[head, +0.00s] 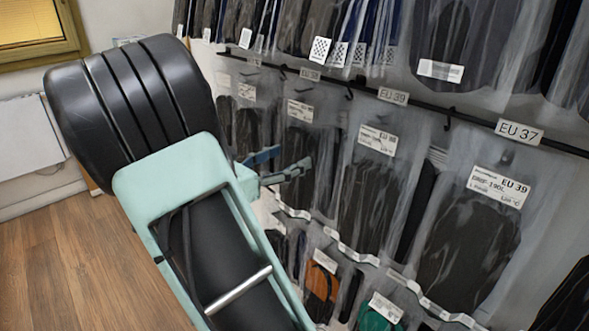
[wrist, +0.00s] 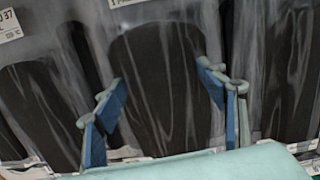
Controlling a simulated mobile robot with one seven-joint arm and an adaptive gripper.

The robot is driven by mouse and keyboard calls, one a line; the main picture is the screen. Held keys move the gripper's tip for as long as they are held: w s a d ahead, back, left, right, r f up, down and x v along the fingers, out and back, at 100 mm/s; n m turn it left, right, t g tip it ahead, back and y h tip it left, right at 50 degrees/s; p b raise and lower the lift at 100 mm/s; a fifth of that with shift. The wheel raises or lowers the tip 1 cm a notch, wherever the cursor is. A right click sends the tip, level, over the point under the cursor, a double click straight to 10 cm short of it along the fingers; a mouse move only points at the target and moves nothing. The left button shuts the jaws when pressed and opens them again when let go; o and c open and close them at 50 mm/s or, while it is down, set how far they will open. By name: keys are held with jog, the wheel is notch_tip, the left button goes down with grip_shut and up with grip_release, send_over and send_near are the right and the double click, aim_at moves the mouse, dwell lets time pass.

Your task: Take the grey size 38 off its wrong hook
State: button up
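A hanging clear packet with dark grey insoles (head: 368,195) has a label that seems to read EU 38. It hangs under a rail tag reading EU 39. My gripper (head: 283,165) is left of this packet in the head view, in front of the packets further along the rail. In the wrist view my gripper (wrist: 165,92) has its two blue-padded fingers wide apart. A dark insole packet (wrist: 160,75) shows between and beyond them, its label cut off at the top. I cannot tell whether the fingers touch it, or which packet it is.
A black rail (head: 470,117) with tagged hooks runs along the wall. An EU 39 packet (head: 465,245) hangs below the EU 37 tag (head: 520,132). More packets hang close above and below, one with orange insoles (head: 321,283). Wooden floor (head: 75,270) is clear at left.

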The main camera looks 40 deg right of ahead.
jog(key=c, duration=0.7)
jog(key=shift+c, duration=0.2)
jog(key=shift+r, duration=0.1)
